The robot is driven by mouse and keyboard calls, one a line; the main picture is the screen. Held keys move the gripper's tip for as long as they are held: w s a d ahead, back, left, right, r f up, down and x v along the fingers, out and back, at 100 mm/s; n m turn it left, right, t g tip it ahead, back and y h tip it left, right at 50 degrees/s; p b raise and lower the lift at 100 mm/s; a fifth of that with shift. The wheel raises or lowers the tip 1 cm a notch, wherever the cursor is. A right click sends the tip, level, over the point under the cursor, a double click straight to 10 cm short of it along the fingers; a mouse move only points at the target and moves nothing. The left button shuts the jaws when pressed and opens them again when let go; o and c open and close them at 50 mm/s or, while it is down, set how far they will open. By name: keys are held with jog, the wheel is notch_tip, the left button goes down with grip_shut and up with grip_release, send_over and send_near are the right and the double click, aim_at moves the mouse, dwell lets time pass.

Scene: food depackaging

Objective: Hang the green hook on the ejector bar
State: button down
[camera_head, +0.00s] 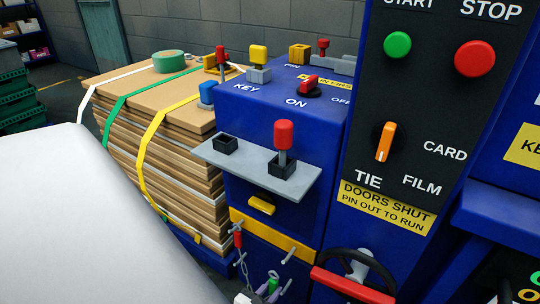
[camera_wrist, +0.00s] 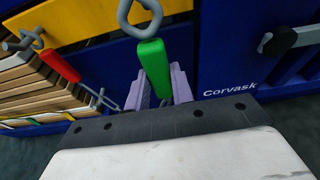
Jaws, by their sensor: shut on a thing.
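The green hook (camera_wrist: 154,66) has a green grip with a grey metal loop (camera_wrist: 140,14) at its far end. My gripper (camera_wrist: 158,88) is shut on the green grip between its purple fingers, with the loop pointing away from my wrist. In the head view the gripper (camera_head: 268,290) shows low in the picture, in front of the blue machine and below its yellow band (camera_head: 271,235). Grey pegs (camera_head: 291,254) stick out near it. No label marks the ejector bar, so I cannot tell which part it is.
A red-gripped hook (camera_head: 238,240) hangs with a chain at the left of the yellow band; it also shows in the wrist view (camera_wrist: 60,66). A strapped cardboard stack (camera_head: 185,165) stands left. A red-and-black handwheel (camera_head: 352,286) is at right. A grey shelf (camera_head: 258,170) juts out above.

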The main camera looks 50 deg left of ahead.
jog(key=w, duration=0.2)
jog(key=w+a, duration=0.1)
jog(key=w, duration=0.1)
jog(key=shift+w+p, duration=0.1)
jog(key=shift+p, duration=0.2)
dwell(0.5)
jog(key=shift+w, duration=0.1)
jog(key=shift+w+a+f+b, duration=0.25)
jog(key=shift+w+f+b, duration=0.3)
jog(key=shift+w, duration=0.4)
jog(key=shift+w, duration=0.2)
jog(key=shift+w+a, duration=0.25)
jog(key=shift+w, duration=0.65)
jog(key=shift+f+p, duration=0.25)
jog(key=shift+p, duration=0.1)
